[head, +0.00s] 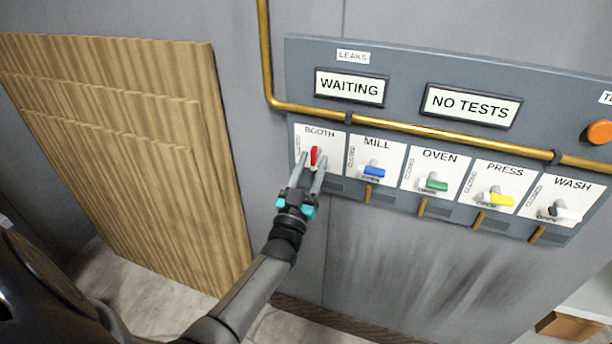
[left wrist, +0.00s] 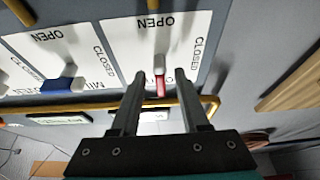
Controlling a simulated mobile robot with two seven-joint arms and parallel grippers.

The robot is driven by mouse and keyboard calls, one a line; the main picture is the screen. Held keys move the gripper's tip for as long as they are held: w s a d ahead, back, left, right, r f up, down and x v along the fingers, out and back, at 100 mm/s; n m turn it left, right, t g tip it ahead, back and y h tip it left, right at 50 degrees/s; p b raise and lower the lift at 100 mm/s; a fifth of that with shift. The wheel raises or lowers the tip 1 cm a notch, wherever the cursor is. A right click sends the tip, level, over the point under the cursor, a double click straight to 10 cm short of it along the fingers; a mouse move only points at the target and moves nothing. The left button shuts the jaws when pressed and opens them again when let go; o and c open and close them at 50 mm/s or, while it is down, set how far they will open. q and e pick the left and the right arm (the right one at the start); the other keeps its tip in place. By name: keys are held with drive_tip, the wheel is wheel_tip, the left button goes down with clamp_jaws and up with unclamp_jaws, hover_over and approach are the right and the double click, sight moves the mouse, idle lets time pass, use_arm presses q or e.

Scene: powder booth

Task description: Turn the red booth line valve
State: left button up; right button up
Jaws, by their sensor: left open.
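The red booth valve handle (head: 314,156) is on the BOOTH plate (head: 333,140), leftmost on the wall panel. In the head view it stands near upright, in line with the plate's long side. My left gripper (head: 312,165) is open, with its fingers on either side of the red handle. In the left wrist view the red handle (left wrist: 161,85) lies between the two fingertips (left wrist: 160,80), and its grey end points toward the word OPEN. I cannot tell whether a finger touches it. My right gripper is not in view.
Signs read WAITING (head: 350,88) and NO TESTS (head: 470,105). An orange button (head: 599,132) is far right. Wooden boards (head: 222,170) stand left.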

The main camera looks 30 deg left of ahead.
use_arm(q)
drive_tip(key=v, duration=1.5)
drive_tip(key=s+d+f+m+g+h, duration=0.1)
drive_tip(key=s+d+f+g+h, duration=0.2)
drive_tip(key=f, duration=0.7)
drive_tip(key=s+d+f+m+g+h, duration=0.1)
drive_tip(key=s+d+f+g, duration=0.25)
drive_tip(key=f, duration=0.65)
drive_tip(key=s+d+f+m+g+h, duration=0.15)
drive_tip(key=s+f+g, duration=0.3)
drive_tip(key=f, duration=0.45)
drive_tip(key=s+f+m+g, duration=0.1)
drive_tip(key=s+f+g, duration=0.4)
drive_tip(key=s, duration=0.6)
drive_tip(key=s+d+f+m+g, duration=0.1)
drive_tip(key=s+f+g, duration=0.4)
drive_tip(key=s, duration=0.7)
wheel_tip(320, 180, down, 3)
drive_tip(key=shift+s+d+r, duration=0.15)
drive_tip(key=shift+s+d, duration=0.15)
drive_tip(key=shift+w, duration=0.1)
